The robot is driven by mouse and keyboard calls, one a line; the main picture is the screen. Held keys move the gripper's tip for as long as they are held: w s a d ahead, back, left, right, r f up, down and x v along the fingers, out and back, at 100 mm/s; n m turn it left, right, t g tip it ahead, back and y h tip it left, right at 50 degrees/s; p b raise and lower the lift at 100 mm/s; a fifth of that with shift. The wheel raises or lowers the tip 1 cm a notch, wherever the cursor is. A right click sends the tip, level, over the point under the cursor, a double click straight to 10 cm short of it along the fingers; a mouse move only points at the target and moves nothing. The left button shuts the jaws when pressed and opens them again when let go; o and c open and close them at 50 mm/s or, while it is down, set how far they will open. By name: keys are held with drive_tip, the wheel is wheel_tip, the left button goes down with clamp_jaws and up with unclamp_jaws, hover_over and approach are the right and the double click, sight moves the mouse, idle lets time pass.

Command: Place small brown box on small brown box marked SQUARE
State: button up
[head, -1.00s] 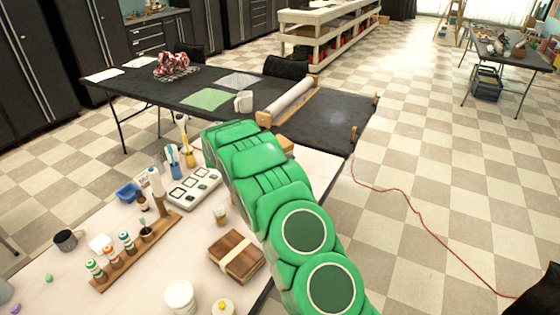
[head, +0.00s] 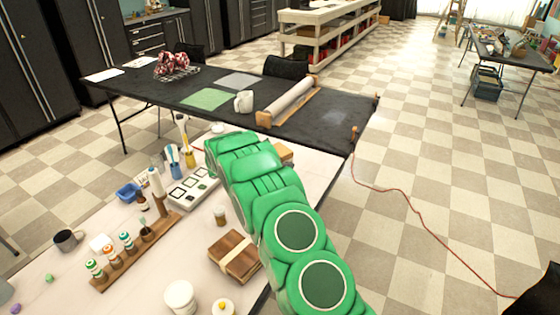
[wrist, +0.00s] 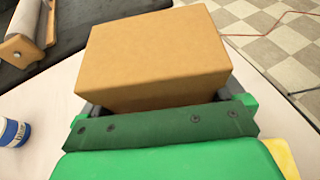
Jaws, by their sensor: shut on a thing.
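A small plain brown box (wrist: 155,55) fills the upper middle of the wrist view. My gripper (wrist: 165,103) is shut on it, with dark fingers at its near lower edge. No SQUARE mark shows on the faces I see. In the head view my green arm hides most of the gripper area. A small tan-brown patch of a box (head: 285,152) shows just right of the arm's far end; I cannot tell whether it is the held box or another one. No second box shows in the wrist view.
The white table (head: 318,172) carries a wooden rack of bottles (head: 140,250), a tray with square pads (head: 190,192), a brown wooden block (head: 235,254) and a white jar (head: 180,297). A black table (head: 215,82) with a paper roll (head: 290,100) stands behind.

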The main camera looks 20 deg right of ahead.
drive_tip(key=o, duration=0.7)
drive_tip(key=shift+o, duration=0.2)
drive_tip(key=shift+r, duration=0.1)
